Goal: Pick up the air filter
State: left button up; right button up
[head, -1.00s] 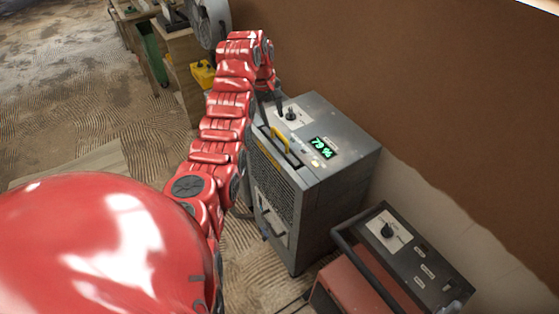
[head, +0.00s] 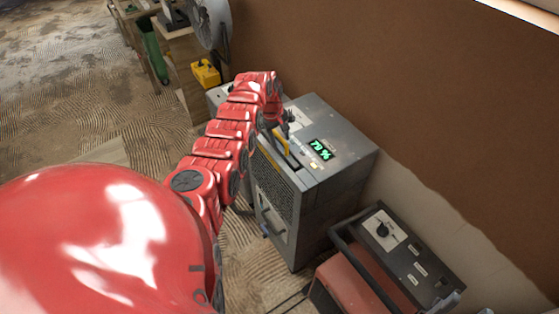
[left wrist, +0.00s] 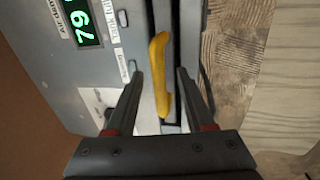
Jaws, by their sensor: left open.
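The air filter shows as a yellow handle (head: 282,145) at the top front edge of the grey machine (head: 335,172); any part below is hidden in the machine. In the left wrist view the yellow handle (left wrist: 158,52) lies lengthwise over a dark slot. My left gripper (head: 277,133) is over the top of the machine, by the handle. Its two fingers (left wrist: 159,77) are apart, one on each side of the handle, with gaps between; I cannot tell their exact height over it. My right gripper is not in view.
The machine has a knob and a green display (head: 321,149) reading 79 %. A red and black device (head: 402,255) stands close in front to the right. A brown wall (head: 440,110) rises behind. A yellow box (head: 206,73) and a fan (head: 208,22) stand at the back left.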

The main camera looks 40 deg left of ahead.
pick_arm(q)
grip_shut()
dwell(1.4)
